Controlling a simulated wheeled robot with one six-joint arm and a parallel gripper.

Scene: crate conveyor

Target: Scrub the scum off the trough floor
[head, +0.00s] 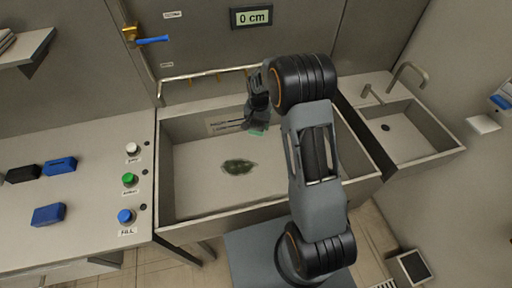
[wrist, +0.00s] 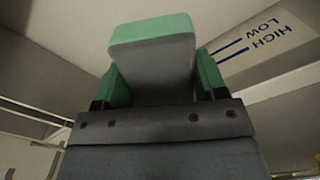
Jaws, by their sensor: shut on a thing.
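A dark green scum patch (head: 238,167) lies on the pale floor of the trough (head: 200,190), near its middle. My gripper (head: 256,124) is inside the trough, toward its back wall, above and to the right of the patch in the head view. It is shut on a grey block with a green face, a scrubber (wrist: 152,65), which shows between the green-sided fingers (wrist: 155,90) in the wrist view. In the head view only a bit of green shows at the gripper's tip. The scum is not seen in the wrist view. I cannot tell whether the scrubber touches any surface.
A HIGH/LOW level label (wrist: 262,38) is on the trough wall. A counter at left holds blue blocks (head: 49,214), a dark block (head: 22,174) and white, green and blue knobs (head: 126,215). A smaller sink (head: 400,130) with a tap stands right. A display (head: 251,17) reads 0 cm.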

